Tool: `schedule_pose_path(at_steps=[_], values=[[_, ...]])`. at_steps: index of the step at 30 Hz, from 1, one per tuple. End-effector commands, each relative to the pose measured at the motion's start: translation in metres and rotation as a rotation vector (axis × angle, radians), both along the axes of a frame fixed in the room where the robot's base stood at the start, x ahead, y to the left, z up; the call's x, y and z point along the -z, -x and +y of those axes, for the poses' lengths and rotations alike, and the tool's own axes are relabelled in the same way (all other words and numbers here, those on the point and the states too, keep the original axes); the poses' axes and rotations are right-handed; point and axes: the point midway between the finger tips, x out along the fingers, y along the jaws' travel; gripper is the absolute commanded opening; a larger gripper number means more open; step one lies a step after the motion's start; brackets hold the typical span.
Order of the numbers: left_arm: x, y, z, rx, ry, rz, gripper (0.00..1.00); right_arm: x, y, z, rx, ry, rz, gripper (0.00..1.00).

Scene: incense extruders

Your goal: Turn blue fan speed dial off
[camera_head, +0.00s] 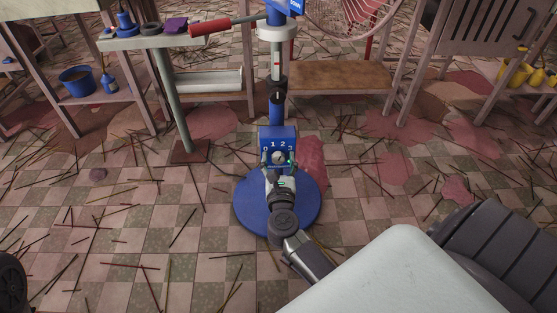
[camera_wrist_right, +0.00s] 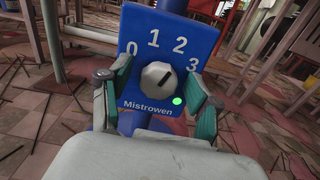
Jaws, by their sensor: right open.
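The blue fan control box (camera_head: 278,139) stands on its post above the round blue base (camera_head: 248,203). In the right wrist view the blue panel (camera_wrist_right: 150,20) shows the numbers 0, 1, 2, 3 and the name Mistrowen. Its round grey dial (camera_wrist_right: 158,83) has a dark pointer slot slanting up to the right, toward 2 or 3. A green light (camera_wrist_right: 178,101) glows at the lower right. My right gripper (camera_wrist_right: 158,92) is open, with one teal-padded finger on each side of the dial. I cannot tell whether the fingers touch it. My left gripper is not in view.
The fan cage (camera_head: 352,12) is at the top. A grey stand with a red-handled lever (camera_head: 210,26) is left of the fan. A wooden shelf (camera_head: 330,77) stands behind. Sticks and red stains cover the tiled floor (camera_head: 130,215), which is otherwise open around the base.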

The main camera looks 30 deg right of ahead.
Motion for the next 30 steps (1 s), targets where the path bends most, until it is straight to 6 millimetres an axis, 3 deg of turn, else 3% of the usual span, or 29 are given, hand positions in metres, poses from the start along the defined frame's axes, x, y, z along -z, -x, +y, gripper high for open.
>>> schedule_pose_path(at_steps=[2, 12, 25, 30], values=[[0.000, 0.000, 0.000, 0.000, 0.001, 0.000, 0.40, 0.000, 0.000, 0.000, 0.000, 0.000, 0.000, 0.61], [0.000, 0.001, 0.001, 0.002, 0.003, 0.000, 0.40, 0.000, 0.000, 0.000, 0.000, 0.000, 0.000, 0.04], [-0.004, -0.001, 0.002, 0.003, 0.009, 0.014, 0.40, -0.002, 0.000, 0.001, 0.001, 0.075, 0.048, 0.02], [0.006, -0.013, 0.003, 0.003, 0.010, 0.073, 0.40, -0.003, 0.000, 0.001, 0.001, 0.177, 0.112, 0.02]])
